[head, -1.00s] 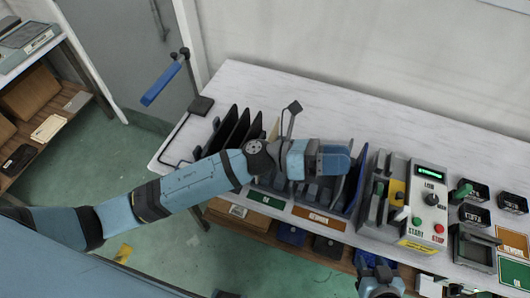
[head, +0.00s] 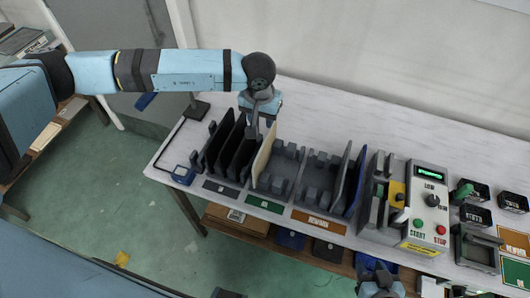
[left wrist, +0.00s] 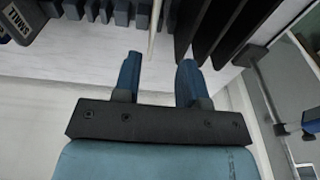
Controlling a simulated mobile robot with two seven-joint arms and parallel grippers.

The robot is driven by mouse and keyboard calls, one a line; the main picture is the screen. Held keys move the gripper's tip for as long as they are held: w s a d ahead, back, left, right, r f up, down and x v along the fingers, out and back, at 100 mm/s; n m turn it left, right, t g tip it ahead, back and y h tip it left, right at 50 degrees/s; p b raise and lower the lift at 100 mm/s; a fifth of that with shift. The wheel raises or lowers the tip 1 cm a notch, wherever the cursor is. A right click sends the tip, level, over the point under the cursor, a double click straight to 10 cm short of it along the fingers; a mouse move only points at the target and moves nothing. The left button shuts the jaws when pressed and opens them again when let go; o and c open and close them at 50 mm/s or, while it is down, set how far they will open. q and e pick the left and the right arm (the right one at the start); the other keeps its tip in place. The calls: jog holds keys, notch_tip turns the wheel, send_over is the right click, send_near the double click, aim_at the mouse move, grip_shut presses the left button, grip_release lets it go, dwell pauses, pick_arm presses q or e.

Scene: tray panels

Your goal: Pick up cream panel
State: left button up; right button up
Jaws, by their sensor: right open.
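The cream panel (head: 264,155) stands upright in the grey rack (head: 290,170), just right of several dark panels (head: 232,145). My left gripper (head: 262,122) hangs over the back of the rack, close to the cream panel's upper end. In the left wrist view the gripper (left wrist: 158,75) is open, its two blue fingers spread apart. The thin cream panel (left wrist: 153,30) shows edge-on ahead of the gap between them, and no grip on it shows. My right gripper (head: 376,282) is at the bottom edge of the head view, away from the rack, partly cut off.
Dark panels (left wrist: 225,30) stand close beside the cream one in the left wrist view. A blue panel (head: 356,182) stands at the rack's right end. A control box (head: 428,205) with buttons stands further right. The white tabletop (head: 330,115) behind the rack is clear.

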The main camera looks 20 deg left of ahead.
aim_at(265, 140)
pick_arm(q)
jog(key=f+p, duration=0.1)
jog(key=f, duration=0.2)
jog(key=f+p, duration=0.1)
jog(key=f, duration=0.3)
jog(key=f+p, duration=0.1)
jog(key=f, duration=0.2)
jog(key=shift+w+d+f, duration=0.15)
jog(key=shift+w+d, duration=0.2)
jog(key=shift+w, duration=0.05)
jog(key=shift+f, duration=0.5)
grip_shut()
